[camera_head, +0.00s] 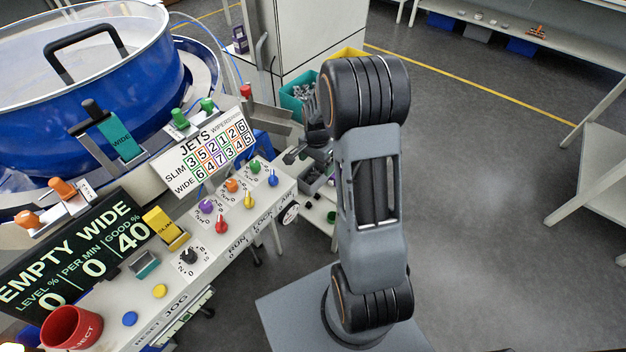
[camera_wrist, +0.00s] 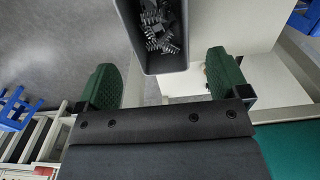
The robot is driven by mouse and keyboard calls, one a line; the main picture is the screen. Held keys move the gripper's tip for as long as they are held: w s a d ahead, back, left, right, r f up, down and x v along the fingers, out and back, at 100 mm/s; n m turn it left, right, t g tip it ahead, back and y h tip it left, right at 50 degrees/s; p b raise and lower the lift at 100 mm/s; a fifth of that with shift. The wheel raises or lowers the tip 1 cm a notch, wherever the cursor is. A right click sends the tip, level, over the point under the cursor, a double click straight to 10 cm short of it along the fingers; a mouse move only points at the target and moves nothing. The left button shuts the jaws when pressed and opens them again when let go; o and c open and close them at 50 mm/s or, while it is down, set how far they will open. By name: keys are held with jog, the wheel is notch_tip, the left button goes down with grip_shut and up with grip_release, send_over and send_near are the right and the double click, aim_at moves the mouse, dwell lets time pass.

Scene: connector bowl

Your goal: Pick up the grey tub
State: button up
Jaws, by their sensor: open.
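My gripper (camera_wrist: 163,70) is open and empty. Its two green-padded fingers lie on the left and right of the tub's near end in the picture, with gaps on both sides. I cannot tell the height between fingers and tub.
A teal tub (camera_head: 291,104) with grey pieces and a yellow tub (camera_head: 350,53) stand behind my arm. The control panel (camera_head: 150,265) with knobs and the blue bowl feeder (camera_head: 120,95) fill the left. Open floor (camera_head: 490,200) lies to the right.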

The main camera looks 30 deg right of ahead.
aim_at(316, 171)
notch_tip(316, 171, down, 5)
jog(key=shift+w+d+r, duration=0.1)
dwell(0.3)
jog(key=c, duration=1)
